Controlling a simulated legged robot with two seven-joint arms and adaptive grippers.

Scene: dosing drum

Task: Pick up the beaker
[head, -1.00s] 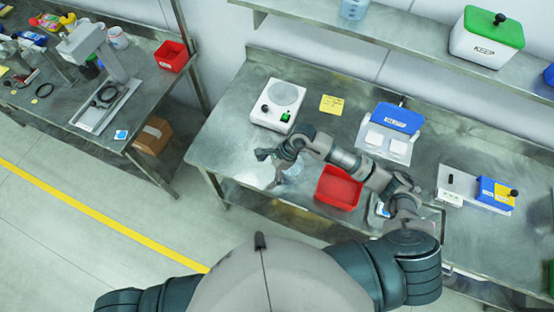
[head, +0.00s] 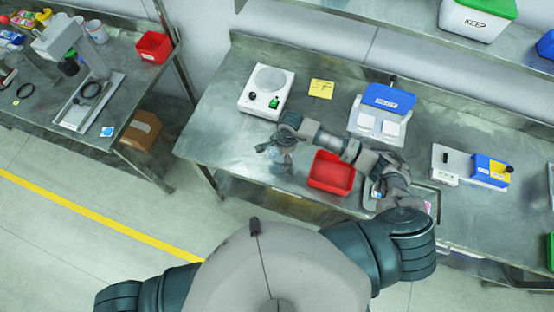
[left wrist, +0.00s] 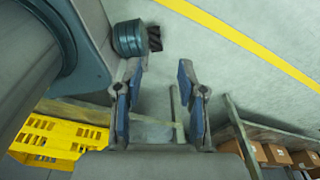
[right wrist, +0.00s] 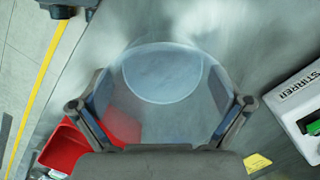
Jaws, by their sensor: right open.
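The beaker (right wrist: 163,75) is clear glass. It fills the middle of the right wrist view, between the two spread fingers of my right gripper (right wrist: 160,98). In the head view the beaker (head: 283,165) stands on the steel bench near its front edge, partly hidden by my right gripper (head: 272,148). The right gripper is open around or just above the beaker; I cannot tell whether a finger touches it. My left gripper (left wrist: 160,85) is open and empty in the left wrist view, with floor behind it. It does not show in the head view.
A red bin (head: 332,172) stands just right of the beaker. The white stirrer (head: 266,92) is behind it, with a yellow note (head: 321,88) alongside. A blue-topped device (head: 384,112) stands farther right. Bare bench (head: 215,130) lies to the left.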

